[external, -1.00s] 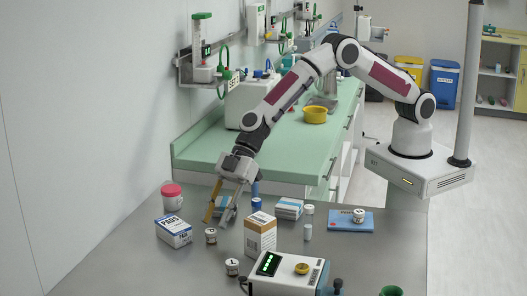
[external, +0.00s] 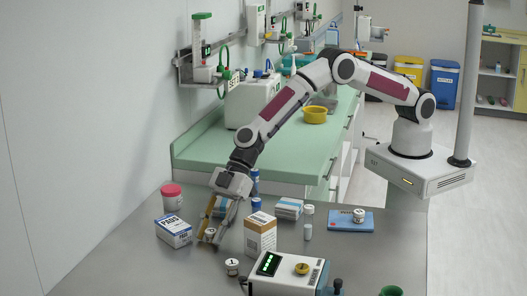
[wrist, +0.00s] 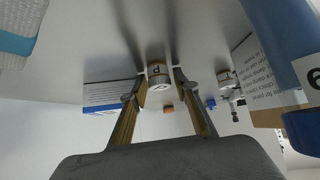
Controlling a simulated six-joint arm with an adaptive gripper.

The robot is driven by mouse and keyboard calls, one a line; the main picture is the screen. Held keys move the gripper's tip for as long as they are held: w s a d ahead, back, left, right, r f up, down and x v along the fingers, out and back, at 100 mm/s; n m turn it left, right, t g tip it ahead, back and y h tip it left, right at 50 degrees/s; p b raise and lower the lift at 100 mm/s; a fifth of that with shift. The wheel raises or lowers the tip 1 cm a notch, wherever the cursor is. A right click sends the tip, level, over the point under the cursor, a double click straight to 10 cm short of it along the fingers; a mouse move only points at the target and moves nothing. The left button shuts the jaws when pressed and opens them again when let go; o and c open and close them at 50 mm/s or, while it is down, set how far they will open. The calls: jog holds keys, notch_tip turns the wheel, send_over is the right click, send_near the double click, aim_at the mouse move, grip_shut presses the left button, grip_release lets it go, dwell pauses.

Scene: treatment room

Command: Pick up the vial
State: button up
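A small white-labelled vial (external: 210,233) stands on the grey table, partly hidden by my gripper. My gripper (external: 208,240) is low over the table with its fingers around this vial. In the wrist view the vial (wrist: 159,73) is between the fingertips of my gripper (wrist: 160,83), which are open on either side of it. I cannot tell whether either fingertip touches it. A similar vial (external: 232,267) stands nearer the front, and another (external: 358,215) stands on a flat blue box.
A PADS box (external: 174,232) is close on the left, with a red-lidded jar (external: 172,197) behind it. A tall carton (external: 260,237) stands close on the right. A device with a green display (external: 290,274) is at the front. Blue cylinders stand behind my gripper.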

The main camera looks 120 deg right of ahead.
aim_at(211, 231)
jog(key=shift+c, duration=0.3)
jog(key=c, duration=0.6)
jog(key=shift+r, duration=0.1)
jog(key=shift+r, duration=4.9)
